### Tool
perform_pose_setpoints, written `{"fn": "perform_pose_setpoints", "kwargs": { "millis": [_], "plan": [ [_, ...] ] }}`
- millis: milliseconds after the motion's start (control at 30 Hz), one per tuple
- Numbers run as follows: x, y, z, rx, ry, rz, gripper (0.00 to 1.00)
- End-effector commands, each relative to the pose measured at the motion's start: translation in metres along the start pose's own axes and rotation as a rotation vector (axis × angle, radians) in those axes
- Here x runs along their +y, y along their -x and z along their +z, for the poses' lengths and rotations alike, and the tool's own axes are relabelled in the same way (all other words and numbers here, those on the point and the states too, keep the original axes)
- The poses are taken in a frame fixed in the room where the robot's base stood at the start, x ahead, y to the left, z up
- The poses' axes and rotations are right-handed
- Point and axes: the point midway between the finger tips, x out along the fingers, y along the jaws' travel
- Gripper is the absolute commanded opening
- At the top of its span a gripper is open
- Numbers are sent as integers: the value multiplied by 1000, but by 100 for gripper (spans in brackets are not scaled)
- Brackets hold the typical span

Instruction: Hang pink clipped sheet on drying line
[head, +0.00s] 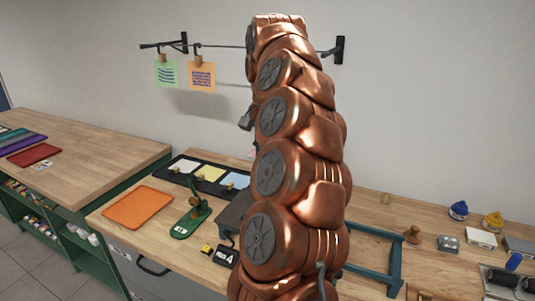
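The drying line (222,46) runs along the wall between two black brackets, and my copper arm hides its right half. A green sheet (166,74) and an orange sheet (202,77) hang from it by wooden clips. A dark part, likely of my gripper (245,120), shows at the left edge of my arm, below the line. The rest of the gripper is hidden, so its fingers cannot be read. A small pinkish sliver (252,153) shows just below it beside the arm. It may be the pink sheet; most of it is hidden.
A black tray (166,171) on the bench holds white, yellow and blue sheets with clips. An orange tray (138,207), a green press-like tool (190,220) and a blue frame (395,265) lie nearby. Jars and small blocks stand at right. The wall left of the line is clear.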

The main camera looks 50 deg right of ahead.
Motion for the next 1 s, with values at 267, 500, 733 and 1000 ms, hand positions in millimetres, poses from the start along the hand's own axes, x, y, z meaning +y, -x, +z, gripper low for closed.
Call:
{"fn": "perform_pose_setpoints", "kwargs": {
  "millis": [267, 500, 733, 1000],
  "plan": [
    [0, 6, 22, 2, 2, 1, 4],
    [0, 11, 40, 1, 1, 1, 4],
    [0, 17, 58, 2, 1, 0, 4],
    [0, 23, 79, 0, 2, 2, 4]
  ]
}}
